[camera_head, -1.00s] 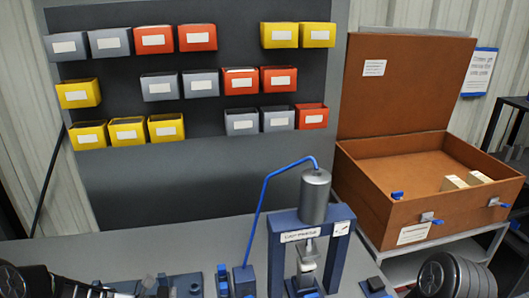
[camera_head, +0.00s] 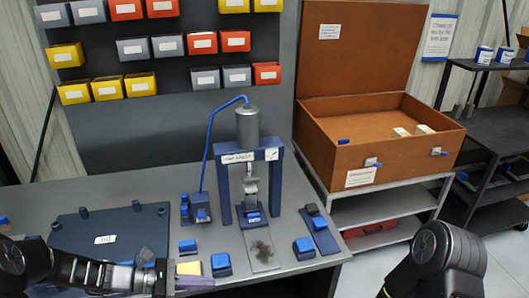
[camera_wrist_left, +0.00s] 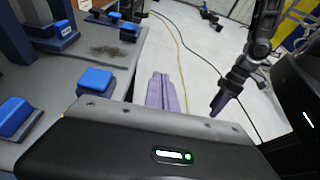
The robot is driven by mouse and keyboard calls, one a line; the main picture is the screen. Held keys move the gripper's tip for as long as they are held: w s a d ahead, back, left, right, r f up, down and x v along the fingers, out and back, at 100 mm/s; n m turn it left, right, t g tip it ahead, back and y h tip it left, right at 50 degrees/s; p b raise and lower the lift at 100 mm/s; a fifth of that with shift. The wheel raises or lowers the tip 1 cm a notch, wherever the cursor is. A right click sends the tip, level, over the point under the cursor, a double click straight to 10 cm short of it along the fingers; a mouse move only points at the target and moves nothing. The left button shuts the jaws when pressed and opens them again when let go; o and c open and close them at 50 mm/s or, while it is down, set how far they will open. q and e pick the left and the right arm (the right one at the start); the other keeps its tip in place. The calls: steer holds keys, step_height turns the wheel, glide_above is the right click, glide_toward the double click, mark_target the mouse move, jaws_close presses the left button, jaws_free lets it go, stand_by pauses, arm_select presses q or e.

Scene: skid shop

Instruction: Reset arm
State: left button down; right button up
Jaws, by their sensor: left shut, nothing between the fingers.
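My left gripper (camera_head: 197,285) is at the front edge of the grey bench (camera_head: 150,200) in the head view, with purple fingers. In the left wrist view its purple fingers (camera_wrist_left: 163,93) lie together with nothing between them, above the floor beside the bench. My right arm (camera_head: 437,262) shows only in part at the lower right of the head view. In the left wrist view the right gripper (camera_wrist_left: 218,103) hangs over the floor, apart from the left; its purple fingertip shows, but its opening is unclear.
A blue press (camera_head: 247,175) stands on the bench. A dark blue plate (camera_head: 110,232), a yellow block (camera_head: 189,268) and several blue-topped blocks (camera_head: 304,249) lie near the left gripper. An open brown case (camera_head: 330,152) stands on a shelf cart at the right. Cables cross the floor.

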arm_select(q)
steer(key=s+a+f+m+g+y, duration=0.15)
steer(key=s+f+m+y, duration=0.25)
steer(key=f, duration=0.5)
steer(key=s+a+f+m+g+y, duration=0.15)
steer(key=s+f+m+y, duration=0.3)
steer(key=f, duration=0.55)
steer(key=s+d+f+m+y, duration=0.1)
steer(key=s+d+f+m, duration=0.2)
steer(key=s+d+m, duration=0.7)
steer(key=s, duration=0.3)
steer(key=shift+s+d+f+m, duration=0.3)
steer(key=shift+d+f+m, duration=0.05)
steer(key=shift+d+f, duration=0.05)
